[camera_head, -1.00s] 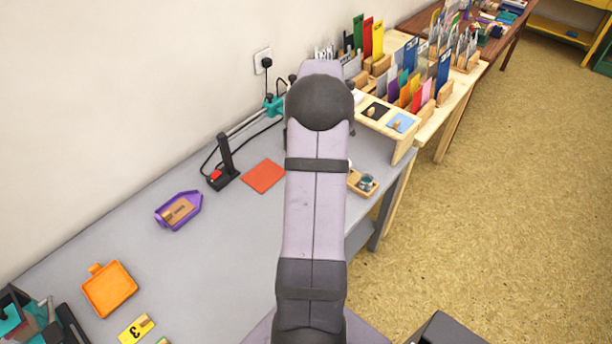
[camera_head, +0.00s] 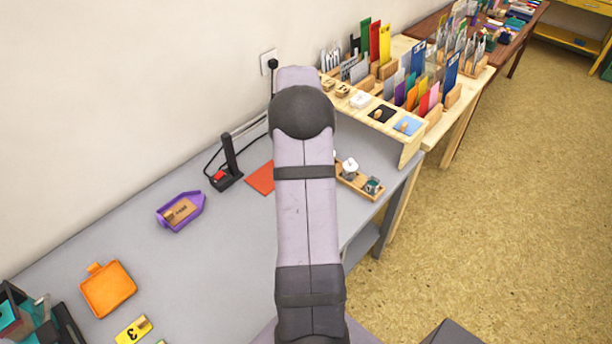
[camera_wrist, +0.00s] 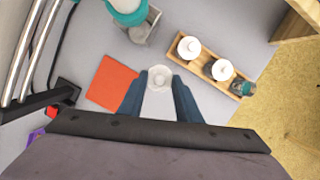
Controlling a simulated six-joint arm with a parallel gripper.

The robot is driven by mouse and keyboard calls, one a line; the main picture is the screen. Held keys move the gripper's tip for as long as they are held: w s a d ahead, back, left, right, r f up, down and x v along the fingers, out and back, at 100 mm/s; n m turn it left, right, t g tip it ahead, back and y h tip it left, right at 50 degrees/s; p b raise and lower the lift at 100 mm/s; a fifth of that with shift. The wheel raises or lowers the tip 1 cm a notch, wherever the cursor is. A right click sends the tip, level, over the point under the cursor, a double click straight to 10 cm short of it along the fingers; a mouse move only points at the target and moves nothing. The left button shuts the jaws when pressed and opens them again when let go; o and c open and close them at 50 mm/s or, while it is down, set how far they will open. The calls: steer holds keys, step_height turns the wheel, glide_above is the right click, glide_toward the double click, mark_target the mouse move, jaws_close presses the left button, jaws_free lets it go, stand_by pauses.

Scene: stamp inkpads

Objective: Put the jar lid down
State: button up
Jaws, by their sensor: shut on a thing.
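In the wrist view my gripper (camera_wrist: 158,98) is shut on a pale, round-topped thing (camera_wrist: 160,78), which looks like the jar lid. It is held between the two blue fingers, above the grey table (camera_wrist: 85,35). I cannot tell its height above the table. A wooden tray (camera_wrist: 208,54) lies to the right, apart from the gripper. It holds two white-topped jars, (camera_wrist: 190,47) and (camera_wrist: 222,70), and a teal jar (camera_wrist: 243,88) at its near end. In the head view my arm hides the gripper and the held thing; the teal jar (camera_head: 373,185) shows there.
An orange-red mat (camera_wrist: 112,82) lies left of the gripper. A teal-topped object (camera_wrist: 130,12) stands beyond. A black stand (camera_head: 229,160) and metal rods (camera_wrist: 35,45) are at the left. A wooden shelf (camera_head: 410,147) with cards borders the right. Bare table lies around the tray.

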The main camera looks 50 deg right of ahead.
steer(key=shift+f+p, duration=0.75)
steer(key=shift+f, duration=4.3)
steer(key=o, duration=1)
steer(key=b+v, duration=0.1)
steer(key=v, duration=1.1)
steer(key=shift+r, duration=0.1)
